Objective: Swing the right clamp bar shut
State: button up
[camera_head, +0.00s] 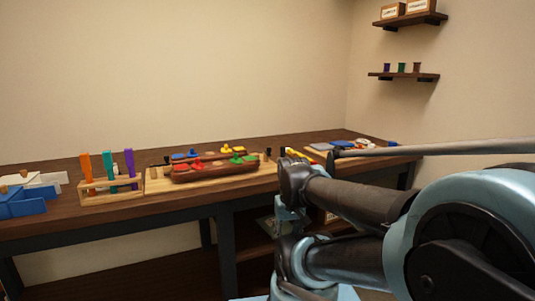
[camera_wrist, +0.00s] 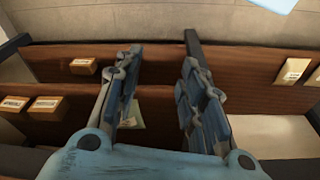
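A long brown fixture (camera_head: 215,172) lies on a pale wooden board (camera_head: 156,186) on the workbench in the head view. Red, blue, yellow and green parts sit along its top. A small dark upright post (camera_head: 267,155) stands at its right end. I cannot make out the right clamp bar or its angle at this size. My gripper (camera_wrist: 160,60) shows in the wrist view with its two fingers wide apart and nothing between them. It points at shelves, away from the fixture. In the head view my arm hides part of the bench's right side.
A wooden rack (camera_head: 112,191) with orange, teal and purple handles stands left of the fixture. Blue bins (camera_head: 22,204) are at the far left. Small labelled boxes (camera_wrist: 47,105) sit on shelves (camera_wrist: 75,50) in the wrist view. Two wall shelves (camera_head: 404,76) hang at upper right.

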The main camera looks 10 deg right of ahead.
dwell(0.4)
jog(key=w+r+n+g, duration=0.2)
jog(key=w+r+n, duration=0.8)
jog(key=w+r, duration=2.6)
jog(key=f, duration=0.5)
jog(key=s+f, duration=0.1)
jog(key=f, duration=0.9)
jog(key=shift+s+d+f, duration=0.1)
jog(key=shift+s+f, duration=0.2)
jog(key=shift+c, duration=0.2)
grip_shut()
